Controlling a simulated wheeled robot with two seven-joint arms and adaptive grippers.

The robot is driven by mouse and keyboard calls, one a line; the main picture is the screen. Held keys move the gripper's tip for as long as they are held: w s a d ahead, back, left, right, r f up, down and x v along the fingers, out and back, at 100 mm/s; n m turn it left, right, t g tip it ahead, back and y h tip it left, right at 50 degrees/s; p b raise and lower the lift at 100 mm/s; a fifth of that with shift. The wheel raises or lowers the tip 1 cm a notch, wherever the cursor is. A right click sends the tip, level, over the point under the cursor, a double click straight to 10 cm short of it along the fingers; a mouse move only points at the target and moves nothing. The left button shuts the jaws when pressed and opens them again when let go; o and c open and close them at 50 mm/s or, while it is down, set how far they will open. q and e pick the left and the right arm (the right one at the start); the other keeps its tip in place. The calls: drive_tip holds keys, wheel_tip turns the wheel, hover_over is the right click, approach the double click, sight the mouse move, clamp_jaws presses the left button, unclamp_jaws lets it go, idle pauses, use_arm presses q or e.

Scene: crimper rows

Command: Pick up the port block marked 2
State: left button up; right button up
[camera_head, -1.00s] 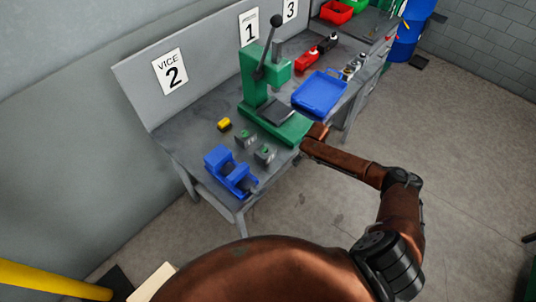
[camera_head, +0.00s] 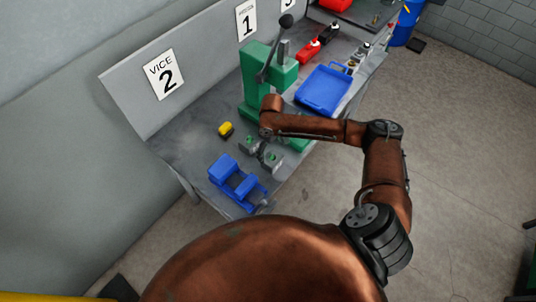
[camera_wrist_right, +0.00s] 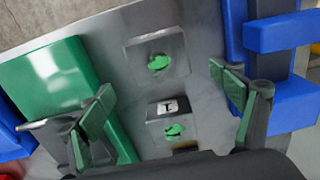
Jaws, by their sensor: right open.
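Two grey port blocks with green tops stand on the bench. In the head view one block (camera_head: 247,142) is farther back and the other (camera_head: 273,160) is nearer the bench edge. In the right wrist view a block (camera_wrist_right: 157,57) shows no readable mark, and the lower block (camera_wrist_right: 170,124) bears a white label whose mark resembles an upside-down 1. I cannot make out a 2 on either. My right gripper (camera_wrist_right: 167,108) is open and empty above the blocks, the lower one between its fingers in that view. In the head view the right gripper (camera_head: 263,147) is small and partly hidden.
A green press (camera_head: 256,85) stands close behind the blocks, and a blue stepped holder (camera_head: 236,182) is in front-left. A yellow piece (camera_head: 226,129) lies to the left. A blue tray (camera_head: 323,90) and red and black pieces (camera_head: 308,53) are farther right on the bench (camera_head: 190,150).

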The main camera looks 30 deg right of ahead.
sight(273, 157)
drive_tip(key=f, duration=0.1)
drive_tip(key=f+p, duration=0.1)
drive_tip(key=f, duration=0.2)
drive_tip(key=shift+s+d+f, duration=0.2)
drive_tip(key=shift+s+f, duration=0.15)
drive_tip(key=shift+s, duration=0.05)
wheel_tip(273, 157, down, 2)
drive_tip(key=shift+w+f+p, duration=0.1)
drive_tip(key=shift+p, duration=0.2)
drive_tip(key=shift+f, duration=0.2)
drive_tip(key=c, duration=2.2)
use_arm(q)
drive_tip(key=shift+s+r, duration=0.4)
drive_tip(key=shift+s, duration=0.2)
drive_tip(key=shift+s+r, duration=0.35)
drive_tip(key=shift+s, duration=0.2)
use_arm(e)
drive_tip(key=shift+r, duration=0.1)
